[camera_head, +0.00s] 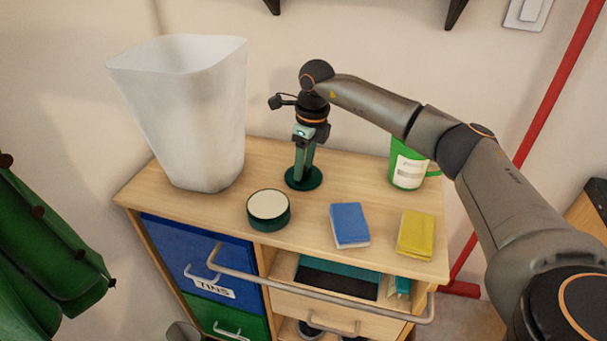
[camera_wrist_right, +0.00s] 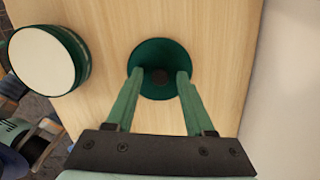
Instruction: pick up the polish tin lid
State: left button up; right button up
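The polish tin lid (camera_head: 304,181) is a dark green round disc lying on the wooden cabinet top. In the right wrist view the lid (camera_wrist_right: 160,52) shows a small dark spot at its middle. My right gripper (camera_head: 304,172) points down over the lid. In the right wrist view its two green fingers (camera_wrist_right: 160,72) are apart, with the dark spot between their tips; I cannot tell whether they touch the lid. The open tin (camera_head: 268,208), green with a cream top, stands left of the lid and also shows in the wrist view (camera_wrist_right: 45,62). My left gripper is not in view.
A tall white bin (camera_head: 190,120) stands at the back left of the cabinet top (camera_head: 165,193). A green mug (camera_head: 408,167) stands behind right, near my right arm. A blue block (camera_head: 349,224) and a yellow block (camera_head: 416,234) lie in front right. A rail (camera_head: 310,284) runs along the front.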

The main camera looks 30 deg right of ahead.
grip_shut()
jog(key=shift+r, duration=0.15)
dwell(0.4)
